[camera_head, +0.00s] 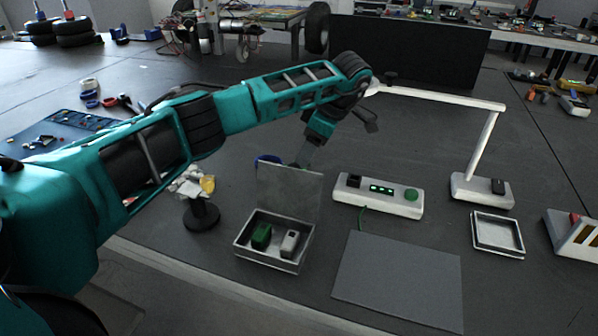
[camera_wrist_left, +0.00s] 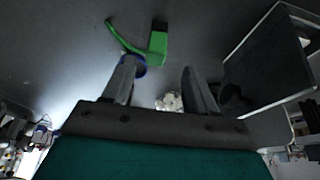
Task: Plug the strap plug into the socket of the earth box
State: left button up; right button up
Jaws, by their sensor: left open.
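The earth box (camera_head: 378,196) is a long white box right of centre in the head view, with a black socket (camera_head: 353,181), green lights and a green knob on top. In the left wrist view a green strap with a black end piece (camera_wrist_left: 158,43), apparently the strap plug, lies on the dark table beyond my fingertips. I cannot make it out in the head view. My left gripper (camera_head: 303,158) points down behind the raised lid of a metal box, its tips partly hidden. In the wrist view its fingers (camera_wrist_left: 161,78) are apart, with nothing held. My right gripper is not in view.
The open metal box (camera_head: 272,256) holds a green block and a pale block. A blue ring (camera_wrist_left: 135,66) lies near one finger. A grey mat (camera_head: 400,280), a white lamp (camera_head: 482,190) and a small tray (camera_head: 497,235) stand to the right. A black stand (camera_head: 201,216) is left.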

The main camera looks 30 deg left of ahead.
pick_arm(q)
jog(key=x, duration=0.6)
jog(key=shift+w+a+r+b, duration=0.1)
jog(key=shift+w+a+b, duration=0.1)
jog(key=shift+a+b, duration=0.1)
jog(key=shift+c, duration=0.5)
jog(key=c, duration=0.9)
jog(key=shift+c, duration=0.2)
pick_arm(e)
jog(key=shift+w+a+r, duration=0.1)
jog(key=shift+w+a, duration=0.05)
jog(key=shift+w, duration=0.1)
pick_arm(q)
jog(key=shift+r, duration=0.2)
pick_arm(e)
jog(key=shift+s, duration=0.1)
